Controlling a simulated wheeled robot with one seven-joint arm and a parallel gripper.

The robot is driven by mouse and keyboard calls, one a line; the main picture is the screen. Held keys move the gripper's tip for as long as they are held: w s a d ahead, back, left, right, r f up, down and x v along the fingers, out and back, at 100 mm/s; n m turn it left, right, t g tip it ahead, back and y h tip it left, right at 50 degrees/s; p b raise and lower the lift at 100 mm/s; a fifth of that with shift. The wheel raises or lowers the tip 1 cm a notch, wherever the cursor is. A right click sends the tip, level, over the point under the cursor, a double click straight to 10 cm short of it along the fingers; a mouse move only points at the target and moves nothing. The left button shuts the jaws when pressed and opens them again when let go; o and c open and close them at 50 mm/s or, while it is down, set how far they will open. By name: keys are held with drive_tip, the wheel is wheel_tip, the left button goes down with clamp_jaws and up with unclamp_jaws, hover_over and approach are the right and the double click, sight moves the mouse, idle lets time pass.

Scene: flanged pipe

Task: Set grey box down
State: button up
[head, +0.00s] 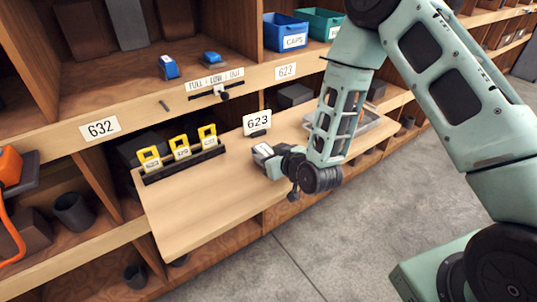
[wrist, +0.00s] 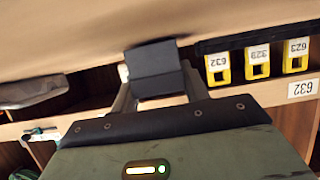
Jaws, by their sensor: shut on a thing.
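My gripper (head: 264,156) is low over the light wooden pull-out board (head: 205,215), to the right of a black rack with yellow tags. In the wrist view the grey box (wrist: 156,68) is dark and block-shaped and sits between my two fingers (wrist: 157,86), which are shut on it. In the head view the gripper and wrist hide most of the box, and I cannot make it out clearly. I cannot tell whether its underside touches the board.
The black rack (head: 185,163) holds yellow numbered tags at the board's back left. A grey tray (head: 372,122) lies to the right, partly behind my arm. The board's front left is clear.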

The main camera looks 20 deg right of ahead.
drive_tip(key=shift+f, duration=0.15)
drive_tip(key=o, duration=0.7)
drive_tip(key=shift+f, duration=0.1)
drive_tip(key=o, duration=0.4)
